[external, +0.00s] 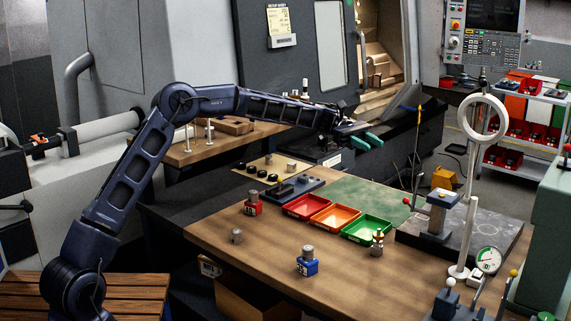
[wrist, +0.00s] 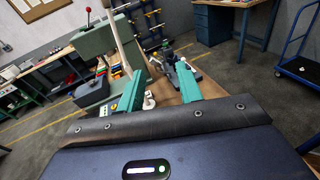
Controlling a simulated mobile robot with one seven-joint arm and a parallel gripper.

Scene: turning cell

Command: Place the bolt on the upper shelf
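My gripper (external: 368,142) is held out above the back of the wooden workbench (external: 205,233), near the dark machine door. Its two teal fingers are spread, with nothing seen held between them; they also show apart in the wrist view (wrist: 160,82). I cannot single out the bolt for certain. A small grey metal piece (external: 237,236) stands on the bench's left part, well below and left of my gripper. A rack (external: 514,134) with an upper and a lower shelf stands at the back right; its upper level carries several coloured bins.
Red (external: 306,207), orange (external: 335,217) and green (external: 367,228) trays sit mid-bench. Red (external: 253,208) and blue (external: 307,266) holders with metal tops stand nearby. A ring lamp (external: 483,119) and a grey block stand (external: 437,214) rise at right. The front-left bench is mostly clear.

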